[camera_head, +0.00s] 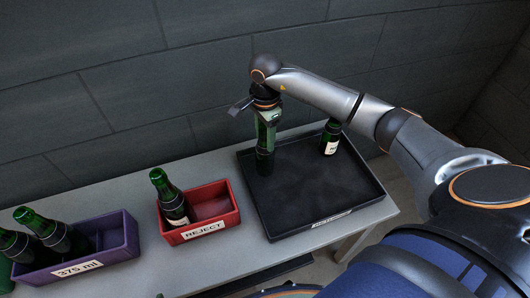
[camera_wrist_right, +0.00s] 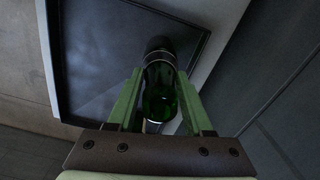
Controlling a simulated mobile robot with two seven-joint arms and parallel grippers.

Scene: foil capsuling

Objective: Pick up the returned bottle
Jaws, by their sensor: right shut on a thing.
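My right gripper (camera_head: 266,138) is above the left part of the black tray (camera_head: 310,190), with its fingers pointing down. It is shut on a dark green bottle (camera_head: 265,164). In the right wrist view the bottle (camera_wrist_right: 160,98) sits between the two green fingers. The fingers hide part of it, and I cannot tell whether its base touches the tray. A second green bottle (camera_head: 330,138) with a pale label stands upright at the tray's back right. My left gripper is not in view.
A red crate (camera_head: 222,224) marked REJECT, left of the tray, holds one tilted green bottle (camera_head: 170,198). A purple crate (camera_head: 118,252) marked 375 ml holds green bottles further left. A dark wall runs behind the grey table (camera_head: 225,268). The tray's middle and front are clear.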

